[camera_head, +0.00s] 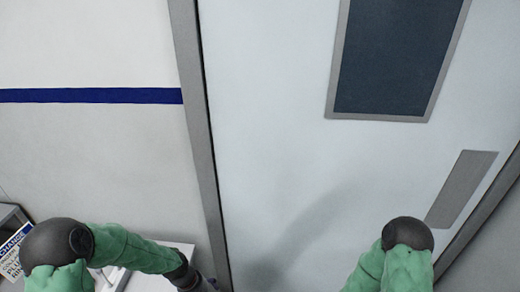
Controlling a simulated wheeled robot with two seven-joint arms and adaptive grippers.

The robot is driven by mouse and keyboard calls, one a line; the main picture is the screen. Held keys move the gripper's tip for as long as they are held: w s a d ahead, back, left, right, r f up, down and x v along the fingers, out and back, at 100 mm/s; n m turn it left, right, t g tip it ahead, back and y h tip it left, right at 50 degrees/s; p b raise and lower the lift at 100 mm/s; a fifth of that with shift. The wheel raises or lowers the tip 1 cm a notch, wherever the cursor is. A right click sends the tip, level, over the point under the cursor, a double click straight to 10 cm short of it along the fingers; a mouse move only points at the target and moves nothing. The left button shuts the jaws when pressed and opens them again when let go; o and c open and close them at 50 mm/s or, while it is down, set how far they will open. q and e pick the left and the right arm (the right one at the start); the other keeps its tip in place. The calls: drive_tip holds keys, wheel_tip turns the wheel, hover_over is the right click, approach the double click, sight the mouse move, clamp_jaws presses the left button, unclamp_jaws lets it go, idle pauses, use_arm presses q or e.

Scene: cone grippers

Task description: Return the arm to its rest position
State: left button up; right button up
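My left arm (135,250) comes in at the lower left, with a dark round joint and green-covered links. It reaches right to a dark wrist part (188,275) at the bottom edge, in front of the door frame's lower end. The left gripper itself is below the picture. My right arm (405,262) shows at the lower right, bent, with a dark round joint on top. Its forearm runs down out of the picture, and the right gripper is not in view.
A closed pale door (270,120) with a dark window (395,50) and a grey plate (461,189) stands ahead, within a grey frame (197,110). A white wall with a blue stripe (90,96) is left. A sign (12,252) and a white surface (178,249) are low left.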

use_arm(q)
drive_tip(key=s+d+f+n, duration=0.1)
drive_tip(key=s+d+f, duration=0.3)
drive_tip(key=s+f, duration=0.1)
drive_tip(key=s+d+f+n+h, duration=0.1)
drive_tip(key=s+d+f, duration=0.3)
drive_tip(key=s+f, duration=0.2)
drive_tip(key=shift+s+n, duration=0.4)
drive_tip(key=shift+s, duration=0.75)
drive_tip(key=shift+o, duration=0.3)
